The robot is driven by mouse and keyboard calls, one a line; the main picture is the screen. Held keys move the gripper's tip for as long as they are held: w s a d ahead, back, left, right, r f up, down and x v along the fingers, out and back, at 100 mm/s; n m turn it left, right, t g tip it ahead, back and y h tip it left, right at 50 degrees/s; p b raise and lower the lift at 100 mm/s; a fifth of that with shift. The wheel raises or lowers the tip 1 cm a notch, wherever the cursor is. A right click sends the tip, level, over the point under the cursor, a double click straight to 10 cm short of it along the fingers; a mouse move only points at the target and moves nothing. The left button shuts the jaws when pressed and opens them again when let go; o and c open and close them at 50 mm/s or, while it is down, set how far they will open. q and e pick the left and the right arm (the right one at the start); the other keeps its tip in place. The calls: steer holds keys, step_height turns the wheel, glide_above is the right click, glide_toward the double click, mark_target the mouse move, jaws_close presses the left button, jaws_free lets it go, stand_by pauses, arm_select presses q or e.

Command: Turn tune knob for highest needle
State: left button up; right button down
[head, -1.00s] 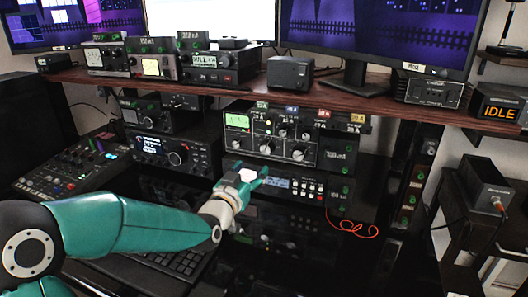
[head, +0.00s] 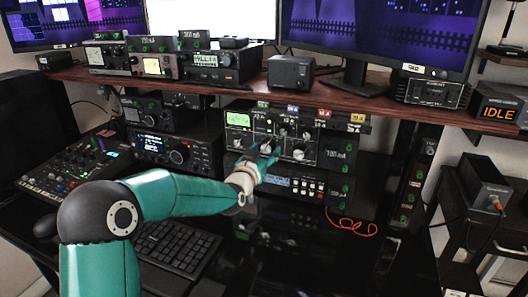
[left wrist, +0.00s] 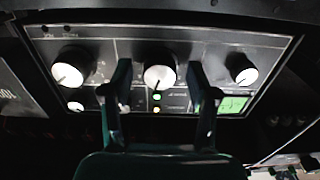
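The tuner panel (head: 247,131) with its row of pale knobs faces me below the shelf. My left gripper (head: 266,153) is in front of its middle knob (head: 267,146). In the left wrist view the panel appears upside down. There my left gripper (left wrist: 163,75) is open, with one finger on each side of the middle knob (left wrist: 159,72). I cannot tell whether the fingers touch the knob. Other knobs sit to the left (left wrist: 70,68) and right (left wrist: 240,69). The green meter screen (left wrist: 234,104) is lit; its needle is too small to read. My right gripper is not in view.
A wooden shelf (head: 225,92) with radio boxes runs above the panel. A lower unit with buttons (head: 305,188) is just beneath the gripper. A keyboard (head: 175,248) and a mixer (head: 75,170) lie to the left.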

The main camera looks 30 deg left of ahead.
arm_select(q)
steer(key=c, duration=0.8)
steer(key=shift+a, duration=0.2)
steer(key=shift+c, duration=0.8)
steer(key=shift+d, duration=0.15)
steer(key=shift+f+n+b, duration=0.15)
steer(key=shift+n+b, duration=0.15)
steer(key=shift+b, duration=0.4)
steer(key=n+b, duration=0.4)
steer(key=b, duration=0.3)
steer(key=shift+d+f+n, duration=0.1)
steer(key=shift+n, duration=0.3)
steer(key=shift+r+n+b, duration=0.2)
steer(key=shift+n+b, duration=0.95)
steer(key=shift+n, duration=0.05)
